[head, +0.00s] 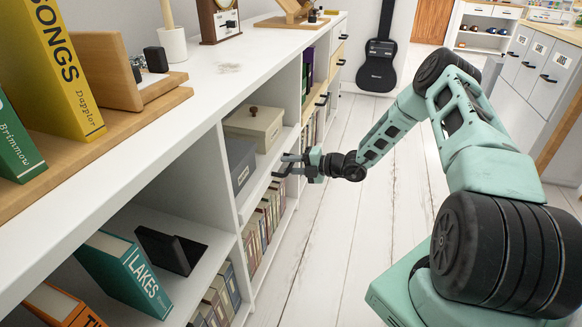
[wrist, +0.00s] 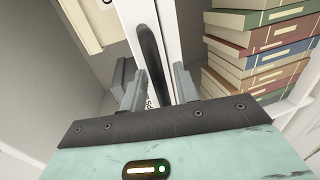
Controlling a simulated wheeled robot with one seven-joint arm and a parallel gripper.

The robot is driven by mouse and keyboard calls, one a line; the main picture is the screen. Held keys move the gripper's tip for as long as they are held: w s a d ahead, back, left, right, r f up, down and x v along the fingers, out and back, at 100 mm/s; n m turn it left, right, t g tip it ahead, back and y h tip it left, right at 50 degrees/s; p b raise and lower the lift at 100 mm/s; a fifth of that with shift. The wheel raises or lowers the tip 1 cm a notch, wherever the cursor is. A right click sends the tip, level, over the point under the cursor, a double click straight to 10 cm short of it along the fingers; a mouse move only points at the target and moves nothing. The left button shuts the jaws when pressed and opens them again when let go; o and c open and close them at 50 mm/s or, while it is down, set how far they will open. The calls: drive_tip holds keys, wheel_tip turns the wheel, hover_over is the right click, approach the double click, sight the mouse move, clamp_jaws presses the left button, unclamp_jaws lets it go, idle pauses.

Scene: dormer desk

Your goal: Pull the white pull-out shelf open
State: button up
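The white pull-out shelf (head: 256,193) is a narrow white board in the middle bay of the long white cabinet, beneath two boxes. In the head view it looks about level with the cabinet front. My gripper (head: 285,165) is at its front edge, reaching in from the right. In the wrist view the white shelf front (wrist: 170,28) carries a curved black handle (wrist: 150,55). My gripper's two grey fingers (wrist: 157,88) are apart, with the handle between them. A gap shows between the handle and the right finger. Contact with the left finger is unclear.
A cream box (head: 255,128) and a grey box (head: 240,163) sit above the shelf. Books (head: 265,220) stand below it; they also show in the wrist view (wrist: 265,45). The plank floor (head: 330,235) in front of the cabinet is clear. A black guitar case (head: 378,65) stands behind.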

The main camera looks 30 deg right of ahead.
clamp_jaws()
drive_tip(key=f+p+v, duration=0.2)
drive_tip(key=p+v, duration=0.2)
drive_tip(key=v, duration=0.9)
drive_tip(key=s+f+p+v, duration=0.1)
drive_tip(key=f+p+v, duration=0.2)
drive_tip(key=v, duration=1)
drive_tip(key=shift+s+d+f+p, duration=0.15)
drive_tip(key=shift+d+f+p, duration=0.15)
drive_tip(key=shift+d+p, duration=0.1)
unclamp_jaws()
